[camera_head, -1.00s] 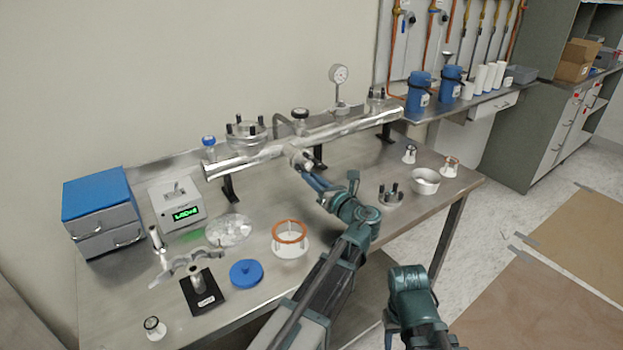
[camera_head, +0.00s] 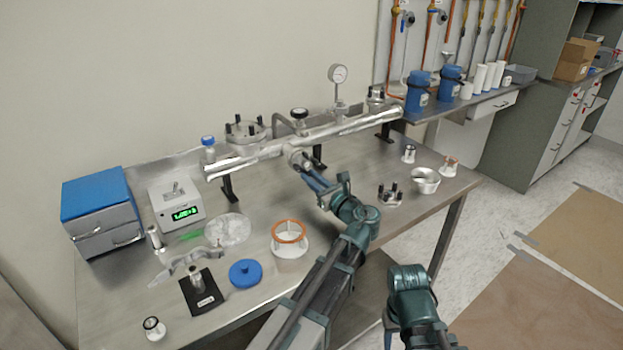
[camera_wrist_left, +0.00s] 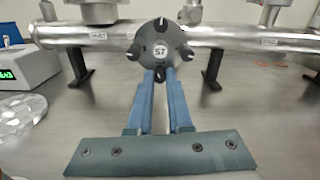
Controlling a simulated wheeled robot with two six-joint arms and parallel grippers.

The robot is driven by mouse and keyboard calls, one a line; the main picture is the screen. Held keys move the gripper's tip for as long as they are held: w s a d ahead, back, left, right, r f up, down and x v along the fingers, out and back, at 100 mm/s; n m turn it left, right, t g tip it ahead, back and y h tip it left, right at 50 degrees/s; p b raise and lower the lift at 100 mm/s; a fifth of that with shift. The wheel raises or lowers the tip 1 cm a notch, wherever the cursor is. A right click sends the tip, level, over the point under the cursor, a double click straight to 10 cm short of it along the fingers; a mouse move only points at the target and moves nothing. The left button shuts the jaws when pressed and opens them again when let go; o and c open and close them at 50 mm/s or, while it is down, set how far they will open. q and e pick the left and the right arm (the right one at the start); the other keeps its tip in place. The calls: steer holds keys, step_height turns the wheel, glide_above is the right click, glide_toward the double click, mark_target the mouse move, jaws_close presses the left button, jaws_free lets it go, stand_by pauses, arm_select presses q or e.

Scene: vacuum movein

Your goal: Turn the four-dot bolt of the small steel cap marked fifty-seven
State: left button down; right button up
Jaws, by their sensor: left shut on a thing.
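The small steel cap marked 57 (camera_wrist_left: 160,50) faces me on the front of the steel pipe in the left wrist view. It also shows at the pipe's middle in the head view (camera_head: 298,158). Dark bolts sit around its rim at top, left, right and bottom; their dots are too small to read. My left gripper (camera_wrist_left: 159,75) has its blue fingers shut on the bottom bolt (camera_wrist_left: 158,74), whose end shows between the tips. The left gripper (camera_head: 306,172) reaches up to the cap in the head view.
The pipe (camera_head: 350,130) stands on dark supports on the steel table (camera_head: 240,205). A flange with upright bolts (camera_head: 390,196), a white holder with an orange ring (camera_head: 289,243) and a blue disc (camera_head: 245,273) lie nearer.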

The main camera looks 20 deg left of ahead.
arm_select(q)
steer(key=shift+n, duration=1.2)
steer(key=c, duration=0.8)
jaws_free()
steer(key=shift+c, duration=0.2)
steer(key=shift+s, duration=0.1)
